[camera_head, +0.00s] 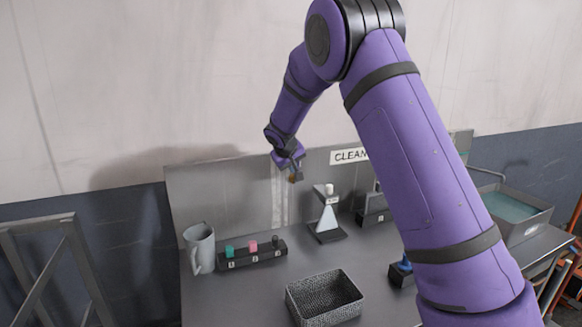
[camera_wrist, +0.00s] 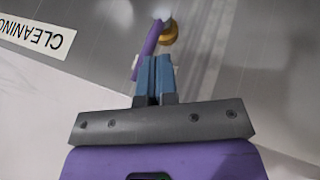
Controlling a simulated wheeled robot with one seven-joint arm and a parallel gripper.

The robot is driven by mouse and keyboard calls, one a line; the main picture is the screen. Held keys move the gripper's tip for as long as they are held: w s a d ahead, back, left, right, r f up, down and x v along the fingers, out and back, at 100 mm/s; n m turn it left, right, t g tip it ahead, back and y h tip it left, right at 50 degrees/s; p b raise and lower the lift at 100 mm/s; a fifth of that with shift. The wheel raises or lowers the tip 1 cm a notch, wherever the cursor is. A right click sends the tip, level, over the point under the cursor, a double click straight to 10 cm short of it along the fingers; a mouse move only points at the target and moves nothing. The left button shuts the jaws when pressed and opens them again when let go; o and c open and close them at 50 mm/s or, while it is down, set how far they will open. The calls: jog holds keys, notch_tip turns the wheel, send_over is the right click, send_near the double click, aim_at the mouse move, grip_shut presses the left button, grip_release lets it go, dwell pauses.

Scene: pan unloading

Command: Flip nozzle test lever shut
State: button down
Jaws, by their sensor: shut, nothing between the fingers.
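In the wrist view a thin purple lever (camera_wrist: 148,46) slants beside a brass-coloured round fitting (camera_wrist: 169,32), in front of the grey back panel. My gripper (camera_wrist: 155,60) is shut and empty, with its blue fingertips close to the lever's lower part. I cannot tell whether they touch it. In the head view my gripper (camera_head: 291,163) is up near the top edge of the back panel, above the bench. The lever is too small there to make out clearly, and its angle is hard to judge.
A white-fronted stand (camera_head: 328,218) is below and right of my gripper. A grey jug (camera_head: 200,248), a black rack (camera_head: 252,256) with coloured pieces and a mesh basket (camera_head: 325,298) share the bench. A sign (camera_head: 348,155) is on the back panel (camera_head: 215,200). A basin (camera_head: 525,225) stands right.

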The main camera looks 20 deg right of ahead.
jog(key=shift+d, duration=0.1)
jog(key=shift+d+r+y, duration=0.1)
jog(key=shift+y, duration=0.2)
jog(key=shift+d, duration=0.25)
jog(key=d+f+m+t+y, duration=0.1)
jog(key=d+f+m+y, duration=0.3)
jog(key=d+y, duration=0.5)
jog(key=f+y, duration=0.1)
jog(key=y, duration=0.4)
jog(key=shift+m+y, duration=0.3)
jog(key=shift+y, duration=0.1)
dwell(0.6)
jog(key=shift+d+f, duration=0.1)
dwell(0.5)
